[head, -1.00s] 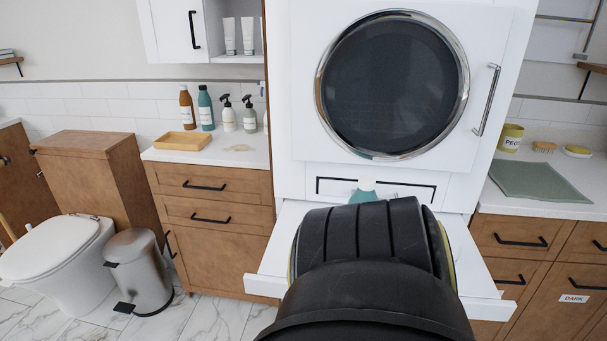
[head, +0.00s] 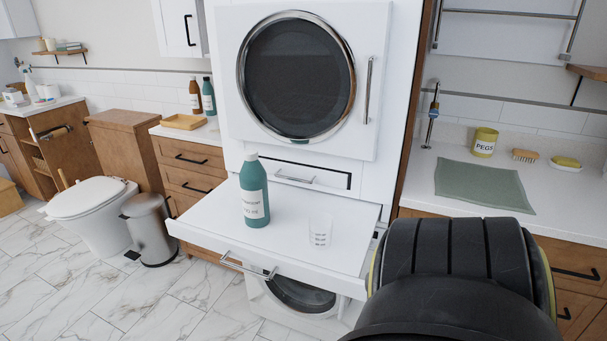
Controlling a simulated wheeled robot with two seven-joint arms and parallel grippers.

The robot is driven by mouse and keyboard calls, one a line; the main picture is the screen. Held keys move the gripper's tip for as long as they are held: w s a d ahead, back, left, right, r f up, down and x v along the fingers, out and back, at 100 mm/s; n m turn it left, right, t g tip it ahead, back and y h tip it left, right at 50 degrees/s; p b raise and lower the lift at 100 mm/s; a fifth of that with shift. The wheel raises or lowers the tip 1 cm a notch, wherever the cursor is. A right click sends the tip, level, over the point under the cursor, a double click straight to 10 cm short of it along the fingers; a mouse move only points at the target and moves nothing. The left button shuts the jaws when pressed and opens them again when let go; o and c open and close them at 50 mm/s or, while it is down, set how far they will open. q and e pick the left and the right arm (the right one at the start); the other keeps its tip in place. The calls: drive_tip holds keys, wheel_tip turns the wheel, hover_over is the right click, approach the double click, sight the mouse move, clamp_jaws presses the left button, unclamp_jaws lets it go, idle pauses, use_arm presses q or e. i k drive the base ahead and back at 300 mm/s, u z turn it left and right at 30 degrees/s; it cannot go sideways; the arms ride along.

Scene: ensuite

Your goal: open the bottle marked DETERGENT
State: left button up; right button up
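A teal bottle (head: 254,192) with a white cap (head: 251,157) stands upright on the white pull-out shelf (head: 290,247) below the round-door machine. The cap sits on the bottle. Its white label faces me, but the print is too small to read surely. A clear measuring cup (head: 320,230) with dark marks stands on the shelf to the right of the bottle, apart from it. A large black link of my own arm fills the lower right. Neither of my grippers shows in the head view.
The round-door machine (head: 297,78) rises behind the shelf, and another machine (head: 303,294) is below it. The shelf has a metal front handle (head: 247,267). A right counter holds a green mat (head: 484,186) and a PEGS tin (head: 484,143).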

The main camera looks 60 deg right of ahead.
sight(253, 176)
drive_tip(key=k, duration=0.1)
drive_tip(key=z, duration=1.15)
